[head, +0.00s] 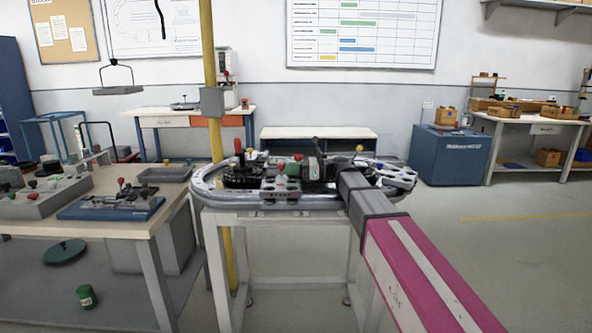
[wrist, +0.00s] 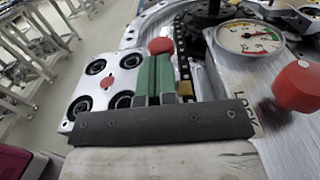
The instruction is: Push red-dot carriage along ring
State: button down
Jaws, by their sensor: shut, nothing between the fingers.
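The red-dot carriage (wrist: 103,84) is a pale plate with a red dot in its middle and black round rollers at its corners. It fills the left of the wrist view. In the head view, a grey carriage (head: 271,188) at the ring's near side looks like the same one. The ring track (head: 206,186) is a grey oval on a stand. My gripper (wrist: 158,64) has green fingers, shut and empty, right beside the carriage's right edge; I cannot tell whether they touch. It also shows in the head view (head: 293,170), low over the near side.
A round gauge (wrist: 250,37) and a red knob (wrist: 297,86) are right of my gripper. A red ball (wrist: 160,46) is just beyond the fingertips. Another carriage (head: 400,177) is at the ring's right end. A cluttered bench (head: 95,222) stands left; the floor at right is open.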

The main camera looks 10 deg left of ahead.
jog(key=x, duration=0.7)
jog(key=shift+a, duration=0.4)
jog(key=shift+s, duration=0.1)
